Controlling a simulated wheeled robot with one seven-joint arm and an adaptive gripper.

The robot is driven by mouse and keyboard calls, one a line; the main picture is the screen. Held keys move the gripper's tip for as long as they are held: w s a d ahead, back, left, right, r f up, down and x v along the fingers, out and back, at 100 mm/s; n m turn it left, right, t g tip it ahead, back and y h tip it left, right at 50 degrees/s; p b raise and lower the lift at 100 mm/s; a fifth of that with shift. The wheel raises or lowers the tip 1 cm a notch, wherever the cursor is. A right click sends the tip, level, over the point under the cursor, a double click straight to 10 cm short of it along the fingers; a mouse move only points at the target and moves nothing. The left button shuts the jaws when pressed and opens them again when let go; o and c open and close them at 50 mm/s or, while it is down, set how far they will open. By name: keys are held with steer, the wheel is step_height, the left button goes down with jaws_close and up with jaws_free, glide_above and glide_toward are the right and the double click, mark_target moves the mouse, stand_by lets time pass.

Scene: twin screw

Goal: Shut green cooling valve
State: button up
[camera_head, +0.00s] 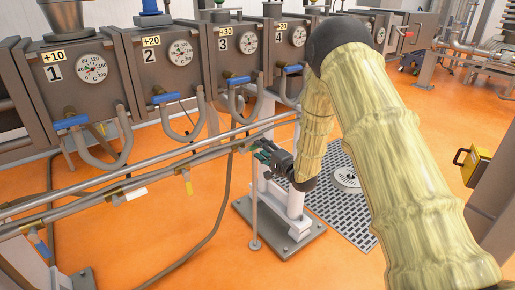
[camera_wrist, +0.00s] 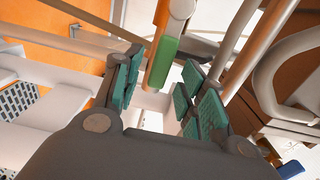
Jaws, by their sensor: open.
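The green valve handle (camera_wrist: 163,62) shows in the wrist view as a short green bar on a tan lever below a pale round joint. It lies between the fingers of my gripper (camera_wrist: 155,88), nearer their tips. My gripper is open, with teal pads on both sides of the handle. I cannot tell whether either pad touches it. In the head view my gripper (camera_head: 263,156) is at the pipe run below the numbered boxes. The valve there is small and mostly hidden by the gripper.
Numbered grey boxes with dials (camera_head: 92,68) stand along the back, with blue valve handles (camera_head: 168,97) below. Long pipes (camera_head: 150,178) run past my gripper. A white post stand (camera_head: 278,235) is below it, beside a floor grating (camera_head: 345,215). Orange floor (camera_head: 185,235) lies open in front.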

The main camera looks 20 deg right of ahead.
mark_target(257, 148)
steer(key=shift+x, duration=1.8)
jaws_close()
